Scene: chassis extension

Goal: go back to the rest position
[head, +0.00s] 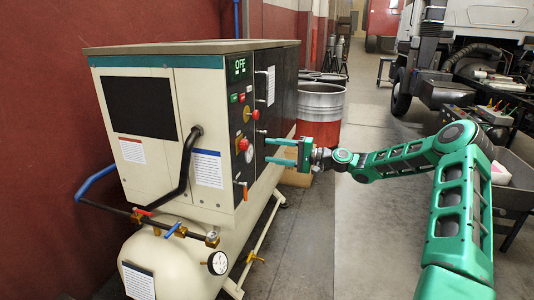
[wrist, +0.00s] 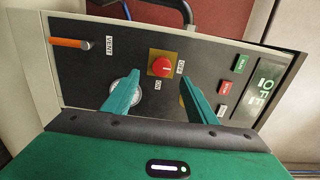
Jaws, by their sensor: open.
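My gripper (head: 270,151) is open and empty, its two green fingers reaching toward the dark control panel of the cream compressor cabinet (head: 190,190). In the wrist view my gripper (wrist: 158,82) has its fingers apart, with a red knob (wrist: 161,66) on a yellow plate showing beyond and between them. The fingers appear clear of the knob. A round gauge (wrist: 124,86) is partly hidden behind the left finger. The display (wrist: 264,86) reads OFF, and it also shows in the head view (head: 240,66).
An orange lever (wrist: 70,43) marked VENT sits on the panel. A red and grey drum (head: 320,112) stands behind my gripper. A truck (head: 465,50) is at the back right.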

